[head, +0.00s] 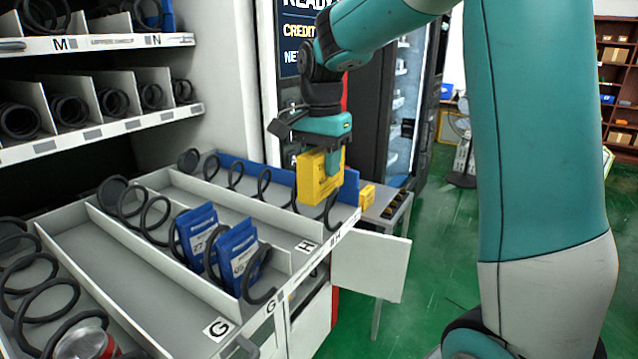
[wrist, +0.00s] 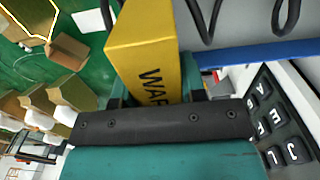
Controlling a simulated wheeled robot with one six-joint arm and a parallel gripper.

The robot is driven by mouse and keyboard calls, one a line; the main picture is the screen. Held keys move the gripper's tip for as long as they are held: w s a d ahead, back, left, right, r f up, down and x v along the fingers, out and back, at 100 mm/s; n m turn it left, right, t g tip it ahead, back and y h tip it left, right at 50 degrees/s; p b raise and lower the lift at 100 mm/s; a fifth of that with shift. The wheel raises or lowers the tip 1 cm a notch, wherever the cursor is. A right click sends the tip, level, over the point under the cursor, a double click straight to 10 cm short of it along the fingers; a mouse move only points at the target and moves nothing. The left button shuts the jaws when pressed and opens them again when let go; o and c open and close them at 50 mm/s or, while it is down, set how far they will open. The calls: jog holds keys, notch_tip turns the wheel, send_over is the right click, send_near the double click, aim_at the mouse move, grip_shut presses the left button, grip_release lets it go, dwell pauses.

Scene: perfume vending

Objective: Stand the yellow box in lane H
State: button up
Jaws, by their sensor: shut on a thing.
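My gripper (head: 325,150) is shut on the yellow box (head: 318,178), which hangs upright over the front end of lane H (head: 262,207). In the wrist view the yellow box (wrist: 150,60) sits between the fingers, with dark lettering on its face. Lane H is the lane beside the blue side wall, with a black coil along it and an H label at its front. The box is close to the front coil loop; I cannot tell whether it touches the coil or the lane floor.
Lane G (head: 150,240) beside it holds blue packets (head: 198,235) in its coil. A can (head: 88,342) lies in the lane at the lower left. A small table (head: 385,208) with another yellow box stands past the tray. Shelves M and N (head: 100,42) are above.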

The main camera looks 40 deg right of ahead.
aim_at(321, 187)
jog(key=shift+f+p, duration=0.45)
jog(key=shift+f, duration=2.3)
jog(key=shift+f, duration=0.2)
jog(key=o, duration=1)
jog(key=shift+r, duration=0.2)
